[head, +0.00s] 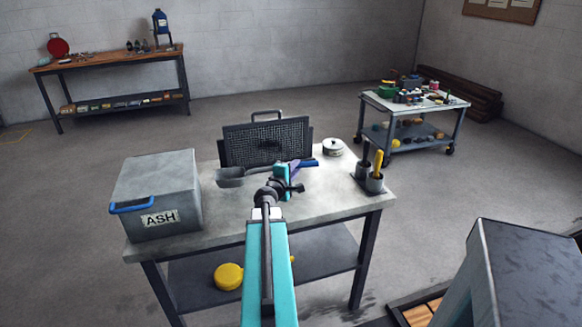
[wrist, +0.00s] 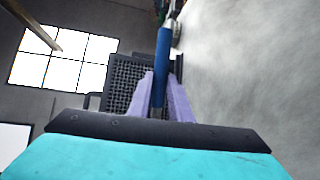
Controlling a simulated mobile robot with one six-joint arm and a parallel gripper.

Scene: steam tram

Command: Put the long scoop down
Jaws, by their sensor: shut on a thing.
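The long scoop (head: 232,176) has a grey metal pan pointing left and a blue handle end (head: 308,163) pointing right. It is over the middle of the grey worktable (head: 225,222), in front of the mesh panel. My gripper (head: 290,170) is shut on the scoop's handle. In the wrist view, the blue handle (wrist: 162,60) runs up between the two purple-grey fingers of my gripper (wrist: 160,90). The pan is not clear in that view. I cannot tell whether the scoop touches the tabletop.
A grey box marked ASH (head: 155,195) stands at the table's left. A dark mesh panel (head: 265,140) stands at the back, beside a round lidded tin (head: 333,147). Cups with a yellow-handled tool (head: 378,160) stand at the right. The tabletop's front is bare.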

